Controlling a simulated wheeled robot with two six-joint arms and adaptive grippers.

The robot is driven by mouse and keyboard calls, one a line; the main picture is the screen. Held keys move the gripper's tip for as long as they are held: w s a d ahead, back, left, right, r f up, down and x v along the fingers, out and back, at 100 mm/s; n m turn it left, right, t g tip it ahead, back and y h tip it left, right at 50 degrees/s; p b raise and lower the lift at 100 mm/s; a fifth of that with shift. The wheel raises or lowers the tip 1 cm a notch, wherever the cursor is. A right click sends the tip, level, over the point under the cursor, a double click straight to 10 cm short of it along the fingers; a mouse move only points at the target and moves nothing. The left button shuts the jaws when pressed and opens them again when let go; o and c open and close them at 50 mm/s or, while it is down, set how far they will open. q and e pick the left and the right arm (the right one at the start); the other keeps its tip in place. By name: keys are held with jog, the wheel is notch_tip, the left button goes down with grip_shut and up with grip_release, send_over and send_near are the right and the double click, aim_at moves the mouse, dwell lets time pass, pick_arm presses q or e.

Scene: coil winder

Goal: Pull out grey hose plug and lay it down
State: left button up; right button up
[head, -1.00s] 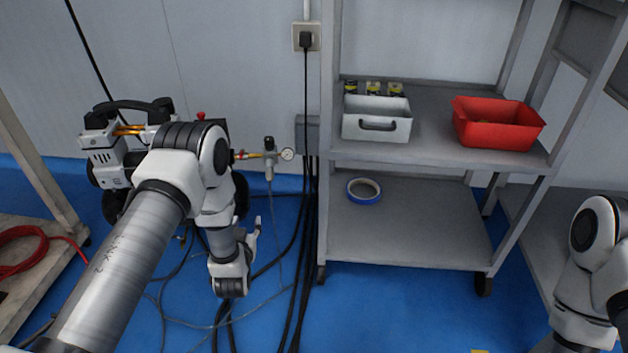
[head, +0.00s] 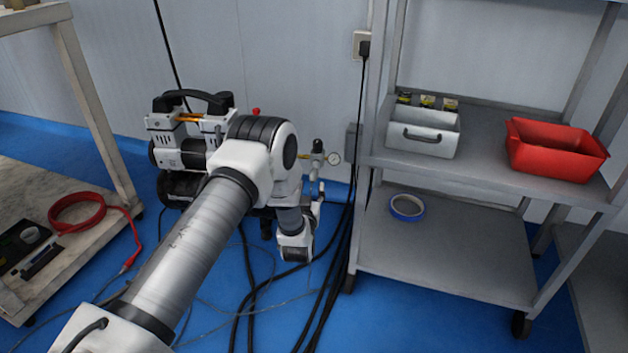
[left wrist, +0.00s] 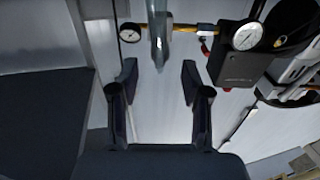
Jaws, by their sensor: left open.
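The air regulator (head: 318,155) with a round gauge (head: 335,158) stands out to the right of the compressor (head: 185,135) by the wall. The grey hose plug cannot be made out for sure in either view. My left gripper (head: 317,192) is just below and in front of the regulator in the head view. In the left wrist view, my left gripper (left wrist: 160,80) is open and empty. A clear, pale cylinder (left wrist: 158,28) lies beyond the fingertips there, in line with the gap, beside the gauge (left wrist: 130,32). My right gripper is not in view.
A grey shelf cart (head: 450,260) stands at the right with a red bin (head: 555,150), a white-grey box (head: 422,132) and a blue tape roll (head: 406,207). Dark cables (head: 340,250) run down beside it.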

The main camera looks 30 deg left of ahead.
aim_at(312, 182)
pick_arm(q)
jog(key=b+x, duration=0.2)
jog(key=x, duration=0.3)
jog(key=shift+f, duration=0.15)
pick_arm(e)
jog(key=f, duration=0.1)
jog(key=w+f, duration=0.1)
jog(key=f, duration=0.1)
pick_arm(q)
jog(key=shift+w+a, duration=0.25)
jog(key=shift+w, duration=0.3)
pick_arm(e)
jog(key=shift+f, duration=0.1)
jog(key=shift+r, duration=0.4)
pick_arm(q)
grip_shut()
jog(key=shift+s+p, duration=0.15)
jog(key=shift+p, duration=0.25)
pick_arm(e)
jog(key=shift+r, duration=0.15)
